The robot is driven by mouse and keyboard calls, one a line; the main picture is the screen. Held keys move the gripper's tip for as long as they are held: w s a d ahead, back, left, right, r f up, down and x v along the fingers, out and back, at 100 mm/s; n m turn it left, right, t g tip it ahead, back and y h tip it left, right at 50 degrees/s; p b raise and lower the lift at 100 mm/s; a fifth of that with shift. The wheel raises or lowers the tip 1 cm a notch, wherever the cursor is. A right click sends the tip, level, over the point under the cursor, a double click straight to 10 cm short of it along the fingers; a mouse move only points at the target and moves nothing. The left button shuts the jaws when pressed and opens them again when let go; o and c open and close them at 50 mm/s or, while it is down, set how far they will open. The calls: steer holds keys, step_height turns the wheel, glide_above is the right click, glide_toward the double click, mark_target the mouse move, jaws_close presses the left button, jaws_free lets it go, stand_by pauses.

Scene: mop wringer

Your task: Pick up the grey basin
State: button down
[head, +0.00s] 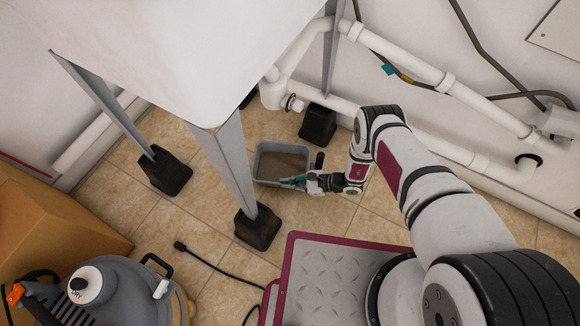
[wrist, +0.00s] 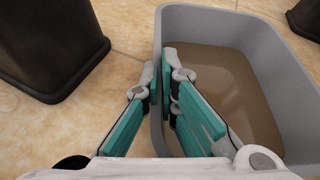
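The grey basin (head: 283,145) is a rectangular open tub on the tiled floor, under a white tank on metal legs. Its inside looks flat and brown; I cannot tell whether that is dirty water. My gripper (head: 286,182) is at the basin's near side. In the wrist view the basin (wrist: 275,60) fills the right half. There my gripper (wrist: 160,78) has one teal finger outside the wall and the other inside. The fingertips are close together with the thin wall between them, and appear shut on it. The lower part of that wall is partly hidden by the fingers.
Black-footed legs stand around the basin: one foot (head: 258,227) at the near left, another (head: 318,124) at the far right, a third (head: 164,171) further left. The white tank (head: 190,60) hangs above. White pipes (head: 400,62) run along the wall. A black cable (head: 215,265) lies on the floor.

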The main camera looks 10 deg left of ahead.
steer(key=shift+r, duration=0.15)
steer(key=shift+r+p, duration=2.65)
steer(key=shift+r, duration=2.2)
steer(key=shift+r, duration=0.1)
